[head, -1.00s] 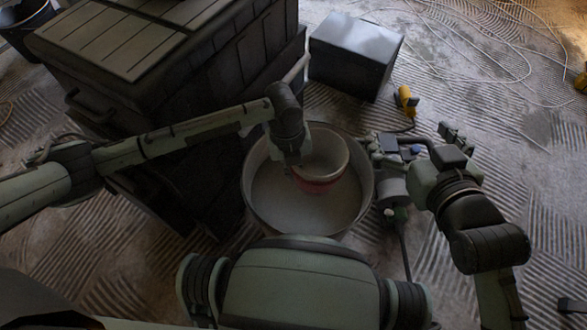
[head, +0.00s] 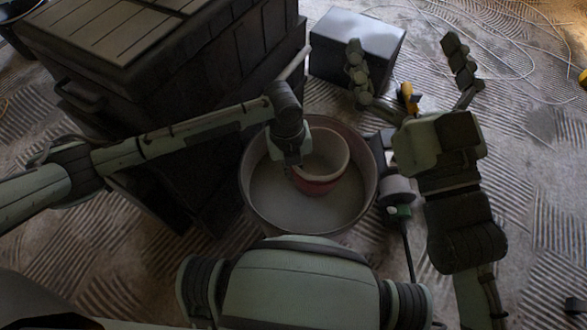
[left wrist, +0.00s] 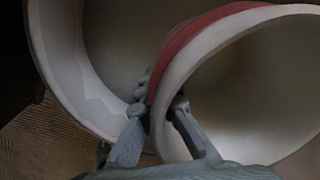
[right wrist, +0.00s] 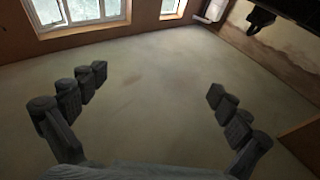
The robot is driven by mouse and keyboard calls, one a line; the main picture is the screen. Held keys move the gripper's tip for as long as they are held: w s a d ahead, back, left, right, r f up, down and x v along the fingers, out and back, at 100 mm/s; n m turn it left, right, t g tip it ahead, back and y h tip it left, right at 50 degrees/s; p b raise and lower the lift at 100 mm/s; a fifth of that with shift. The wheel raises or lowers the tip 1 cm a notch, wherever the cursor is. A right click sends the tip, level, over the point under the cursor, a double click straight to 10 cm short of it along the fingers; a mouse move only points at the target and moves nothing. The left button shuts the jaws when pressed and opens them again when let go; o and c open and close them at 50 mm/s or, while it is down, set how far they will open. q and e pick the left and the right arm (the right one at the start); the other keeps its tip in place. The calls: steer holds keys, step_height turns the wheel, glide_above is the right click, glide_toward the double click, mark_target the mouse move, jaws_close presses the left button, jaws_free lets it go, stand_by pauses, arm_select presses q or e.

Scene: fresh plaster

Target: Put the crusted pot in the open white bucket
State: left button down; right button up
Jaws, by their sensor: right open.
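The crusted pot (head: 318,185), pale with a red band, appears inside the outline of the large open white bucket (head: 365,205) in the head view. I cannot tell whether it touches the bucket floor. In the left wrist view the pot (left wrist: 205,32) tilts, and the bucket wall (left wrist: 62,50) curves behind it. My left gripper (left wrist: 165,108) has its fingers on either side of the pot's rim, shut on it; its fingertips are hidden in the head view. My right gripper (head: 404,58) is open and empty, beyond and right of the bucket; it also shows open in the right wrist view (right wrist: 157,84).
A large dark slatted chest (head: 170,90) stands left of the bucket. A dark box (head: 358,45) stands behind. A grey tool (head: 398,188) with a cord lies close to the bucket's right side, and a yellow tool (head: 407,92) lies behind. Loose cables (head: 500,75) cover the upper right floor.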

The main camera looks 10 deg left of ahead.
arm_select(q)
steer(key=shift+f+b, duration=0.3)
steer(key=shift+f, duration=0.05)
arm_select(e)
steer(key=shift+s+a+r+t+y, duration=0.1)
steer(key=shift+s+r+t, duration=0.2)
steer(key=shift+r, duration=0.25)
steer(key=shift+s+d+r+t+y, duration=0.1)
steer(key=shift+s+r+t, duration=0.1)
steer(key=shift+r+t, duration=0.3)
steer(key=shift+s+a+r+t+y, duration=0.1)
steer(key=shift+s+r+t, duration=0.2)
steer(key=shift+r, duration=0.3)
arm_select(q)
steer(key=c, duration=1.6)
jaws_free()
steer(key=shift+c, duration=0.2)
step_height(320, 180, up, 12)
steer(key=shift+s+a, duration=0.15)
steer(key=shift+a, duration=0.25)
steer(key=shift+s, duration=0.1)
